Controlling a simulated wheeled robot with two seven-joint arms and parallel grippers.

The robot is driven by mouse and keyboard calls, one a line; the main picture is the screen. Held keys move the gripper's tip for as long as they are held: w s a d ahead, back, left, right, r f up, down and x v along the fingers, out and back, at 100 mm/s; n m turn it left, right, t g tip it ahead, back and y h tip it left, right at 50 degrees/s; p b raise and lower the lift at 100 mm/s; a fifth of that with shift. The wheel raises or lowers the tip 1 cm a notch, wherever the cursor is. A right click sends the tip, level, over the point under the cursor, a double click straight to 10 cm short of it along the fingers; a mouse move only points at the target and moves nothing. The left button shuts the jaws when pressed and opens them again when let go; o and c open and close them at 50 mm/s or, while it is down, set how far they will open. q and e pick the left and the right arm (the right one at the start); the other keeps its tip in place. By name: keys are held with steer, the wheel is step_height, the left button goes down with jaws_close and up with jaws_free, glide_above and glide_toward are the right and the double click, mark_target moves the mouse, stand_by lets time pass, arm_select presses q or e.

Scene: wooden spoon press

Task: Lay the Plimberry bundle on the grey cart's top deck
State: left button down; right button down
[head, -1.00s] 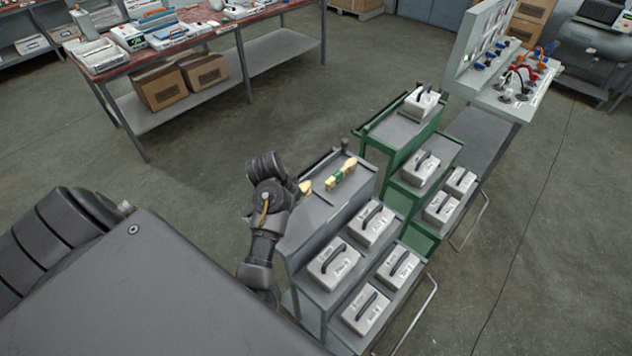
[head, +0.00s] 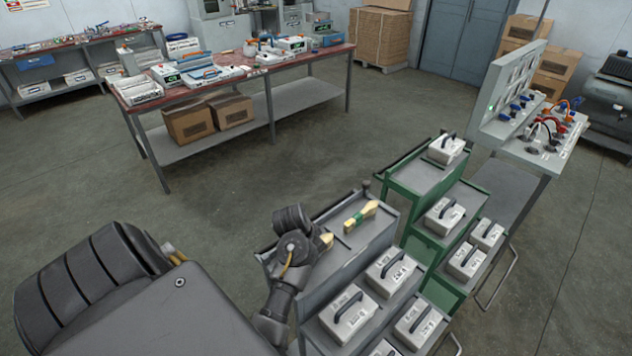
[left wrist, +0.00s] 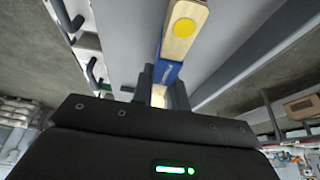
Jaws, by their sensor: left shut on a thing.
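The grey cart's top deck (head: 378,232) is at the centre right of the head view. A pale wooden bundle with a green band (head: 361,216) lies on it. My left gripper (head: 318,243) is over the deck's left part, shut on a second wooden bundle (head: 327,240), of which only a pale end shows there. In the left wrist view, this held bundle (left wrist: 184,32) has a blue band and a yellow dot on its end, between the fingers (left wrist: 163,92). I cannot tell whether it touches the deck, or read a name. My right gripper is not in view.
Lower shelves of the grey cart hold white handled boxes (head: 348,314). A green cart (head: 420,178) with similar boxes stands close on its right. A grey panel table (head: 545,150) is beyond. A long cluttered bench (head: 330,52) is at the back; open floor lies between.

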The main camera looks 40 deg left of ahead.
arm_select(q)
steer(key=shift+f, duration=0.1)
steer(key=c, duration=1.8)
jaws_free()
steer(key=shift+f, duration=0.1)
steer(key=o, duration=0.5)
steer(key=shift+c, duration=0.2)
steer(key=p+v, duration=0.6)
steer(key=v, duration=0.1)
steer(key=shift+w+r, duration=0.1)
steer(key=shift+r, duration=0.2)
steer(key=v, duration=0.3)
steer(key=shift+s+r, duration=0.15)
steer(key=shift+s, duration=0.1)
steer(key=shift+s+r, duration=0.25)
steer(key=shift+r, duration=0.4)
